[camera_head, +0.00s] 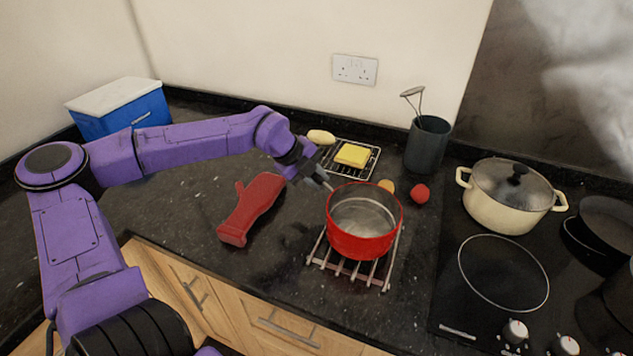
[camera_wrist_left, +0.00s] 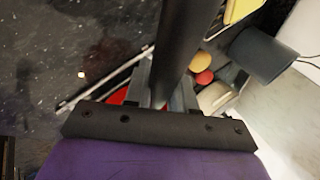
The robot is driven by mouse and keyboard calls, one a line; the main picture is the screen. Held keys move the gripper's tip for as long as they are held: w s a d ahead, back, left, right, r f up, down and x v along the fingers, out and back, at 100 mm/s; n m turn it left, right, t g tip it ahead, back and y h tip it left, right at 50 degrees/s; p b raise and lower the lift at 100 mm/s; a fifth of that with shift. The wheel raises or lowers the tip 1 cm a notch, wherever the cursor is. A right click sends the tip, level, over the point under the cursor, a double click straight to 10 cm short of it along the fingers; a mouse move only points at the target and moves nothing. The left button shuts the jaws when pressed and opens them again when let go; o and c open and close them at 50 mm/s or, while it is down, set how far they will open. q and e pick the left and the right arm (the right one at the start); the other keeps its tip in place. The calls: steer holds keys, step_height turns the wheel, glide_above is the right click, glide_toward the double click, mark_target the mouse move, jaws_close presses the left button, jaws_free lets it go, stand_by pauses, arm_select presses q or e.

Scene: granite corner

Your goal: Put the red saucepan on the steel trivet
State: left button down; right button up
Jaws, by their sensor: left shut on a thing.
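The red saucepan (camera_head: 362,240) is upright over the steel trivet (camera_head: 345,268), whose bars show at its front and sides. I cannot tell whether its base touches the bars. My left gripper (camera_head: 318,178) is at the pan's back left, shut on its handle, which is mostly hidden in the head view. In the left wrist view a dark handle (camera_wrist_left: 177,45) runs out from the jaws, and a bit of the red pan (camera_wrist_left: 118,97) shows beside them. My right gripper is not in view.
A red oven mitt (camera_head: 252,208) lies left of the trivet. Behind are a wire rack with a yellow block (camera_head: 352,155) and a dark utensil pot (camera_head: 427,145). A red ball-like item (camera_head: 419,194) is close right. A cream pot (camera_head: 505,200) stands on the hob.

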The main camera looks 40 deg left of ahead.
arm_select(q)
step_height(320, 180, down, 2)
steer(key=shift+s+f, duration=0.1)
steer(key=shift+f, duration=0.05)
steer(key=c, duration=0.9)
jaws_free()
steer(key=shift+d, duration=0.1)
steer(key=shift+c, duration=0.2)
steer(key=shift+s+r, duration=0.15)
steer(key=shift+r, duration=0.25)
steer(key=b+v, duration=0.1)
steer(key=v, duration=1)
steer(key=shift+s, duration=0.1)
